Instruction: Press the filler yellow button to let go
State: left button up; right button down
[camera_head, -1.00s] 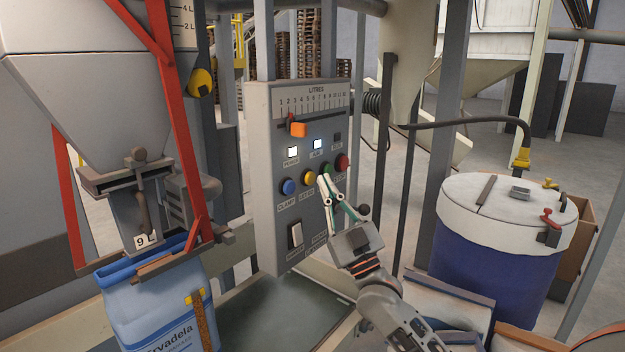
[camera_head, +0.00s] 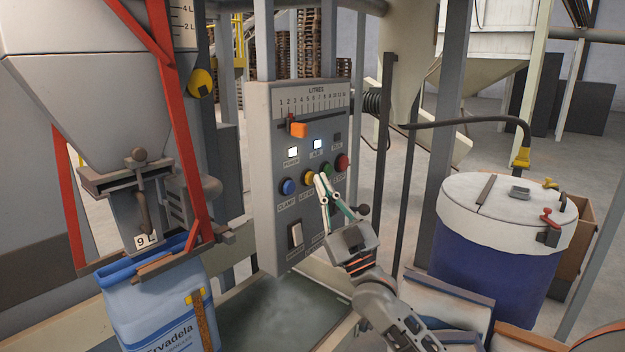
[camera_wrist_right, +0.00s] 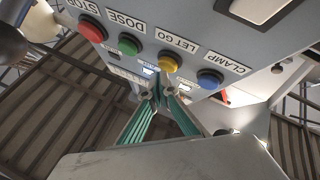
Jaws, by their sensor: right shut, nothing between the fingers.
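The yellow button (camera_head: 308,177) sits on the grey control panel (camera_head: 265,150), between the blue clamp button (camera_head: 288,186) and the green button (camera_head: 327,171). In the right wrist view, the yellow button (camera_wrist_right: 167,63) is labelled LET GO. My right gripper (camera_head: 319,178) is shut and empty, its fingertips just right of the yellow button in the head view. In the right wrist view the fingertips (camera_wrist_right: 160,92) lie below the yellow button in the picture; contact cannot be told. A blue sack (camera_head: 150,305) hangs under the filler spout (camera_head: 140,215). My left gripper is not in view.
The red stop button (camera_head: 342,162) is right of the green one. A blue drum (camera_head: 490,250) stands at the right. Dark upright posts stand behind my right arm.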

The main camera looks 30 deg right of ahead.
jog(key=shift+w+a, duration=0.2)
jog(key=shift+w, duration=0.25)
dwell(0.5)
jog(key=shift+s+d+p, duration=0.35)
jog(key=shift+s+p, duration=0.15)
jog(key=shift+s, duration=0.4)
jog(key=shift+s+d, duration=0.1)
jog(key=s, duration=0.1)
jog(key=s+d+p, duration=0.1)
jog(key=s, duration=0.1)
jog(key=s+d+p, duration=0.1)
jog(key=s, duration=0.1)
jog(key=shift+s+d, duration=0.1)
jog(key=shift+s, duration=0.1)
dwell(0.6)
